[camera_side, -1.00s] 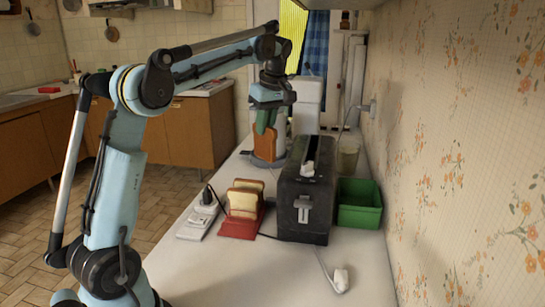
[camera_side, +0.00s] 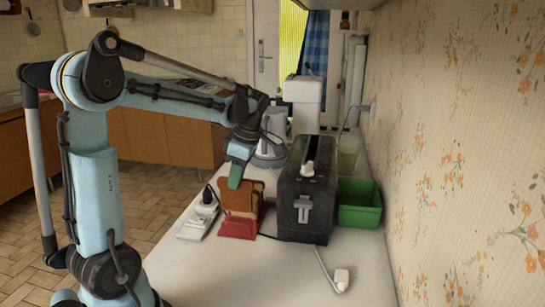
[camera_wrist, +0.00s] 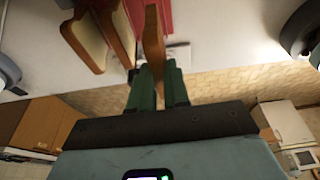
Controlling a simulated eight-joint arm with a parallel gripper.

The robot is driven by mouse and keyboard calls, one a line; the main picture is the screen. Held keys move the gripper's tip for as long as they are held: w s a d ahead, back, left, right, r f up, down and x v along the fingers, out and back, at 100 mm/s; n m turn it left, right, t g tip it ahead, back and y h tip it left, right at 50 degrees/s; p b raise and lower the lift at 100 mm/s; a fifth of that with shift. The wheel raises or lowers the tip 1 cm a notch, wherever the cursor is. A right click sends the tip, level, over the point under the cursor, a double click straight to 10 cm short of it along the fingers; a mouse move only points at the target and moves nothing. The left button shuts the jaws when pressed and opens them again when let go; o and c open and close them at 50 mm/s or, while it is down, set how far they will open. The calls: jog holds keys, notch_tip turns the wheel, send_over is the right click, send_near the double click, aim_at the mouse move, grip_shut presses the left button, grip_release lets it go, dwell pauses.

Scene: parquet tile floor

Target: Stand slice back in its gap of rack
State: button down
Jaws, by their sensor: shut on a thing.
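My gripper (camera_side: 236,180) has green fingers and is shut on a brown-faced slice (camera_side: 240,198). In the wrist view the held slice (camera_wrist: 153,38) shows edge-on, pinched between my fingertips (camera_wrist: 157,82). The red rack (camera_side: 238,229) stands on the counter, and the held slice is at or just above it. Its lower edge meets the rack's outline, but I cannot tell whether it is inside a gap. In the wrist view the red rack (camera_wrist: 165,14) lies beyond the slice, with two other slices (camera_wrist: 84,42) beside it. The side view mostly hides those two.
A black toaster (camera_side: 305,200) stands close to the right of the rack, with a green bin (camera_side: 360,205) beyond it. A white power strip (camera_side: 200,215) lies to the left. A grey round-based thing (camera_side: 270,150) stands behind. The front counter is mostly clear.

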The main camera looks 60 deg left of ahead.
aim_at(239, 210)
jog(key=shift+f, duration=2.05)
jog(key=c, duration=1)
grip_release()
jog(key=v, duration=1.2)
